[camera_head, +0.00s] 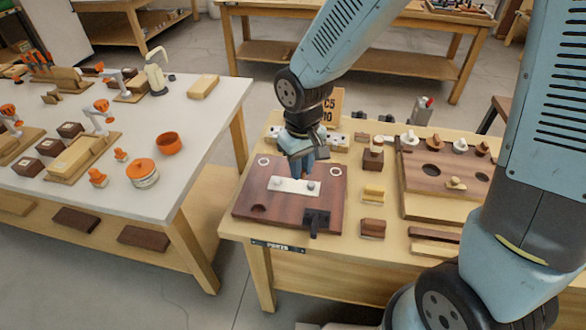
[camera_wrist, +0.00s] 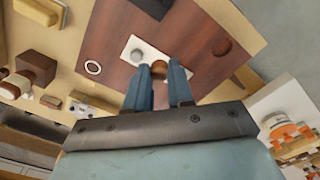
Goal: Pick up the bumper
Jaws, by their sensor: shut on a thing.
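My gripper (camera_head: 302,174) is over the dark wooden board on the right bench. In the wrist view its two blue fingers (camera_wrist: 159,72) are shut on a small round brown piece (camera_wrist: 159,66), which I take to be the bumper. The piece is over or against the white plate (camera_wrist: 149,54); I cannot tell whether it touches it. The plate, also seen in the head view (camera_head: 292,184), lies on the wooden board (camera_head: 275,210) and bears grey knobs. In the head view my fingers mostly hide the held piece.
A black clamp-like block (camera_head: 316,219) stands at the board's front right edge. Small wooden blocks (camera_head: 373,194) are right of it, then a larger wooden rack (camera_head: 420,180) with pieces on it.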

